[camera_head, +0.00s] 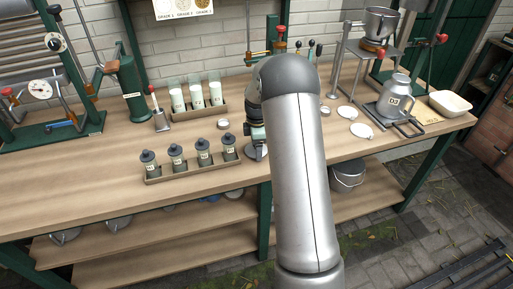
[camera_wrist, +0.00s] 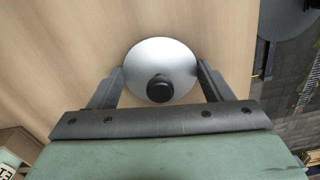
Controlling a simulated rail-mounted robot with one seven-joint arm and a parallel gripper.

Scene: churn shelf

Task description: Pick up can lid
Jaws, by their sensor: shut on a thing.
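A round silver can lid (camera_wrist: 160,58) with a black knob sits between the two fingers of my gripper (camera_wrist: 161,69) in the wrist view. The fingers are shut on its rim at both sides. Bare wooden tabletop shows around the lid; whether it touches the wood I cannot tell. In the head view my arm hides most of the gripper. A metal can (camera_head: 394,98) with a label and handle stands at the right of the bench.
On the bench (camera_head: 90,180) stand a tray of several small dark-lidded cans (camera_head: 176,155) and a rack of white bottles (camera_head: 197,96). Two pale discs (camera_head: 361,130) lie to the right of my arm. A white basin (camera_head: 450,103) is at the right end.

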